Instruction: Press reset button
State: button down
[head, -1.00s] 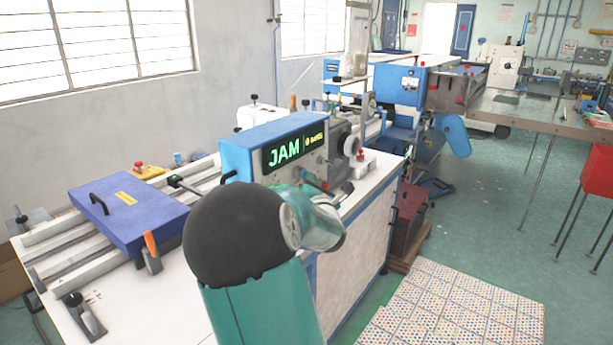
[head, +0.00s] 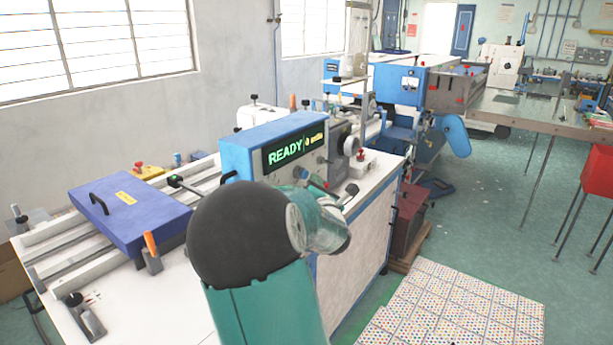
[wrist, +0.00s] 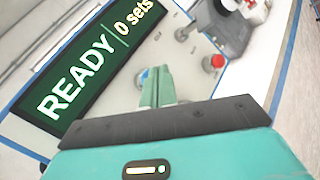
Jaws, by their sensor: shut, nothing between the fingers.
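In the wrist view the display (wrist: 80,70) reads READY and 0 sets. My gripper (wrist: 157,72) is shut and empty, with its fingertips against or just in front of the pale panel right of the display. A small blue button (wrist: 143,77) shows partly behind the fingertips; contact cannot be told. A red button (wrist: 216,62) sits to the right on the panel. No label reading reset is legible.
The white worktable (head: 140,295) carries a blue-purple box lid (head: 132,212) with a black handle, rails and an orange-handled clamp (head: 151,245). A grey machine part (wrist: 225,25) stands beyond the panel. Green floor at right is mostly open, with a dotted mat (head: 450,310).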

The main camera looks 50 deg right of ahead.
jog(key=shift+s, duration=0.15)
jog(key=s, duration=0.5)
jog(key=shift+d, duration=0.25)
jog(key=shift+a, duration=0.1)
dwell(1.0)
